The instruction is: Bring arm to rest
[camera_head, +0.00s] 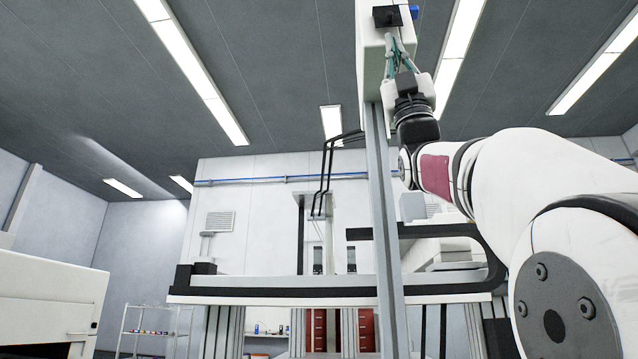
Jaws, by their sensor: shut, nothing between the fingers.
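My arm comes in from the right, a thick white arm with a dark red band near its outer end. It bends at a black ribbed wrist and points upward. My gripper (396,48) is at the top of the arm, with thin fingers pointing up and drawn together. It is shut, with nothing seen between the fingers. It shows in front of a white box (371,62) on a tall grey post (384,225); how far apart they are I cannot tell.
A white conveyor frame with a black-edged rail (275,291) spans the middle. A white cabinet (48,303) stands at lower left, with a shelf rack (148,328) beyond it. Red drawers (319,330) show under the frame.

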